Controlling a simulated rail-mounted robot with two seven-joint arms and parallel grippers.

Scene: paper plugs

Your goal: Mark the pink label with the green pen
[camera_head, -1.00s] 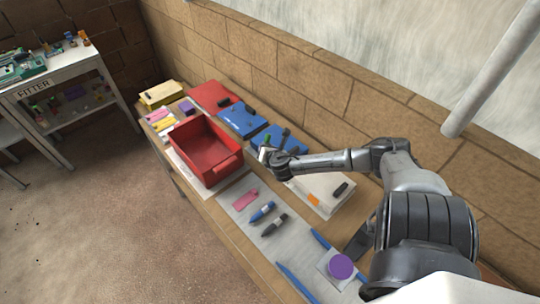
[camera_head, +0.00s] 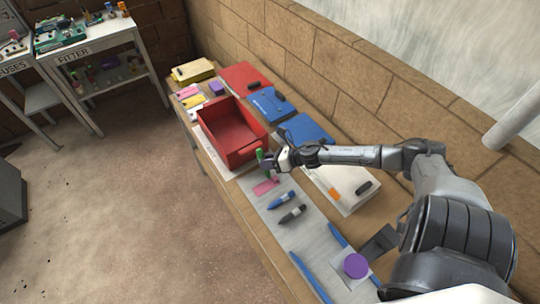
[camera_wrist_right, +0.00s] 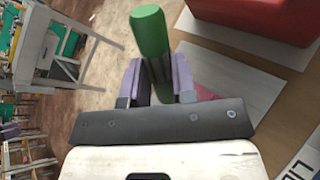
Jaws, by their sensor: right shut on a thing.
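The pink label (camera_head: 265,187) lies flat on a grey mat (camera_head: 322,240) in the head view, just right of the red bin. My right gripper (camera_head: 266,161) is above the label, close to the bin's near corner. It is shut on the green pen (camera_head: 260,154), which stands roughly upright. In the right wrist view the green pen (camera_wrist_right: 150,31) sticks up between the two fingers of my right gripper (camera_wrist_right: 156,80). A sliver of the pink label (camera_wrist_right: 204,94) shows behind the fingers there. The pen's tip is hidden. My left gripper is not in view.
The red bin (camera_head: 215,135) stands beside the gripper. Blue (camera_head: 282,199) and black (camera_head: 292,214) markers lie on the mat, with a purple round object (camera_head: 356,265) further forward. A white pad (camera_head: 345,205) and blue folders (camera_head: 302,128) lie along the wall side.

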